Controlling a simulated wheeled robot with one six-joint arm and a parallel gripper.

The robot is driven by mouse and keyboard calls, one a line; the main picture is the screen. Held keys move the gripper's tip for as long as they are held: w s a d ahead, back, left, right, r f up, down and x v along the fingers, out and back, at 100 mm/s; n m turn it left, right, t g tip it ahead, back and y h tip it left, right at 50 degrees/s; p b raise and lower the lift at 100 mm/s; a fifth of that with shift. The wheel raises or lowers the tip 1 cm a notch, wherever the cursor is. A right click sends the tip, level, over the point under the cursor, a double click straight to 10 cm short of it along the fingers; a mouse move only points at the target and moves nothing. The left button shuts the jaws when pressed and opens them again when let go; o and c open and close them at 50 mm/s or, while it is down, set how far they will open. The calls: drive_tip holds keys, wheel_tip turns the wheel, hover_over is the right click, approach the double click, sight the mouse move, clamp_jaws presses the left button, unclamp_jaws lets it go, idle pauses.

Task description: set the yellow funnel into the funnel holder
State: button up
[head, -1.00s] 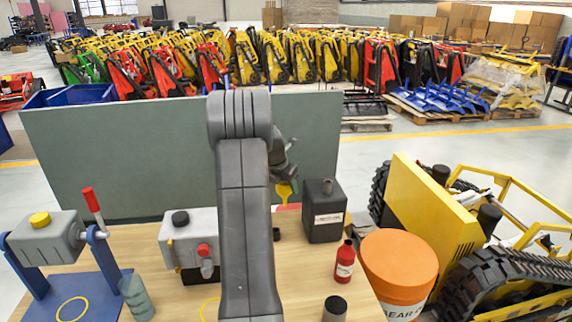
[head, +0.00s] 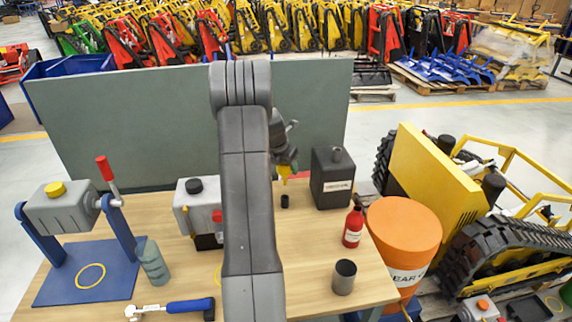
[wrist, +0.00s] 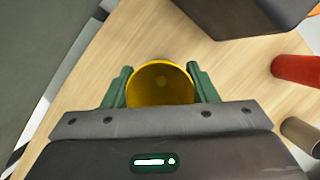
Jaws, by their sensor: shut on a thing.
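The yellow funnel (wrist: 161,84) is between the green fingers of my gripper (wrist: 161,88) in the wrist view, and I look into its round, wide mouth. My gripper is shut on it. In the head view the funnel (head: 284,172) shows as a small yellow patch under my gripper (head: 285,167), above the far part of the wooden table. My arm hides part of the table. I cannot make out the funnel holder with certainty in either view.
On the table (head: 310,245) stand a dark canister (head: 332,180), a red bottle (head: 353,227), a metal cup (head: 343,277), a small black cylinder (head: 284,201) and a grey machine (head: 190,206). A green-grey panel (head: 130,130) stands behind. An orange-lidded drum (head: 404,230) is right.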

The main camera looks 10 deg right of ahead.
sight(279, 168)
wheel_tip(279, 168, down, 9)
drive_tip(key=b, duration=0.4)
drive_tip(key=shift+r, duration=0.15)
idle(0.6)
drive_tip(key=o, duration=1.1)
drive_tip(key=shift+c, duration=0.2)
drive_tip(key=b+v, duration=0.1)
drive_tip(key=v, duration=1.2)
drive_tip(key=shift+s+a+r+b, duration=0.15)
drive_tip(key=shift+r+b, duration=0.15)
drive_tip(key=shift+b, duration=0.05)
